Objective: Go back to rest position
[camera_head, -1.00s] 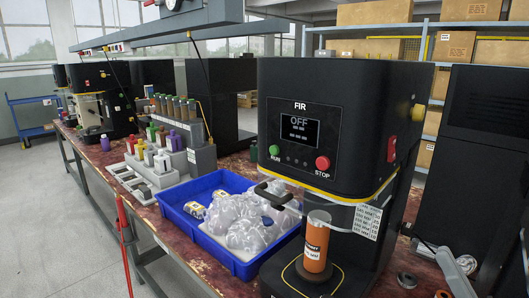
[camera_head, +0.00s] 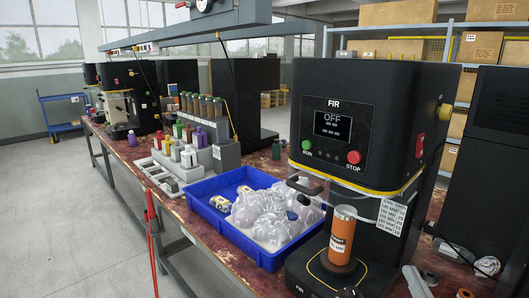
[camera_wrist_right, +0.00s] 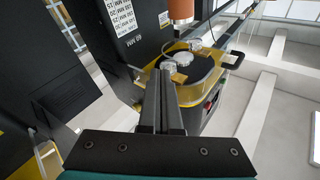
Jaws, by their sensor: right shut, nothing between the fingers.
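My right gripper (camera_head: 409,270) shows at the bottom of the head view, just right of the seamer's base. In the right wrist view its two dark fingers (camera_wrist_right: 163,75) lie together, shut with nothing between them. The black seamer (camera_head: 345,85) is marked FIR and its screen reads OFF. An orange can (camera_head: 342,236) stands upright on the round plate under the seamer's head. The can (camera_wrist_right: 181,11) also shows in the right wrist view, beyond the fingertips and apart from them. My left gripper is in neither view.
A blue tray (camera_head: 262,258) with clear plastic bags stands left of the seamer. A grey rack (camera_head: 226,152) with several bottles is farther back. A red upright bar (camera_head: 152,225) stands at the table's front edge. The floor (camera_head: 60,220) at the left is clear.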

